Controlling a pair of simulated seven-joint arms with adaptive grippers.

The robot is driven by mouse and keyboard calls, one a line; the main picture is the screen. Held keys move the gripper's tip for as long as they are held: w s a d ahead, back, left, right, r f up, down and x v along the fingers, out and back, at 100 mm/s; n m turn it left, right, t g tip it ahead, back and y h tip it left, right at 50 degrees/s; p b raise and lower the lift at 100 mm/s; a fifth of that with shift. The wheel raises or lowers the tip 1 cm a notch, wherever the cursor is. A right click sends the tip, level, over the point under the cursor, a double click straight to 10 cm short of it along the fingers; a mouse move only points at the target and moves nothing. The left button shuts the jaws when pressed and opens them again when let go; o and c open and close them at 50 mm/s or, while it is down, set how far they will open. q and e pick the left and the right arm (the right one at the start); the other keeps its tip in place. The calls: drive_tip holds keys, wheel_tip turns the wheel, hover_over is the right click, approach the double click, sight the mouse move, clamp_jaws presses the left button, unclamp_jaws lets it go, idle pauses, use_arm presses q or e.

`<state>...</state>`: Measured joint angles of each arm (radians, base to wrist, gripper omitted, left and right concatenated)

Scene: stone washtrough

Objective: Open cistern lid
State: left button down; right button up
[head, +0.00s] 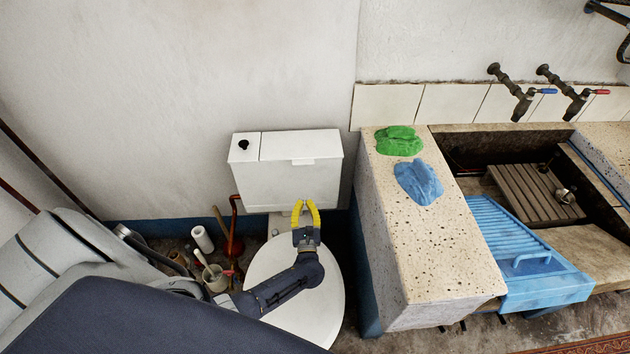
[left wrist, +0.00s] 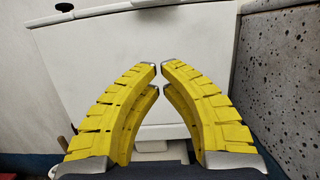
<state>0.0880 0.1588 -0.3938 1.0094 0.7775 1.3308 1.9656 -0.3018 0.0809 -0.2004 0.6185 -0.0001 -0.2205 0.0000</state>
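The white cistern (head: 285,185) stands against the wall behind the round white toilet (head: 265,275). Its lid (head: 300,146) lies flat and closed on top, with a small tab at the middle of its front edge. Left of the lid is a fixed-looking section with a dark round button (head: 244,144). My left gripper (head: 304,203) is in front of the cistern's lower front, below the lid. In the left wrist view, its yellow fingers (left wrist: 158,70) point at the cistern front (left wrist: 100,60). A narrow gap separates the tips, with nothing held. My right gripper is not in view.
A speckled stone trough (head: 430,240) stands close on the right, with green (head: 398,140) and blue (head: 418,183) cloths on its ledge and a blue washboard (head: 525,262). A red-brown plunger-like object (head: 234,240) and a paper roll (head: 202,239) stand left of the toilet.

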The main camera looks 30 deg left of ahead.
sight(303, 172)
use_arm(q)
drive_tip(key=x, duration=0.9)
drive_tip(key=shift+w+a+r, duration=0.1)
drive_tip(key=shift+w, duration=0.15)
drive_tip(key=shift+w+r, duration=0.1)
drive_tip(key=shift+r, duration=0.1)
drive_tip(key=shift+a+r, duration=0.1)
drive_tip(key=shift+r, duration=1.7)
drive_tip(key=shift+r, duration=0.1)
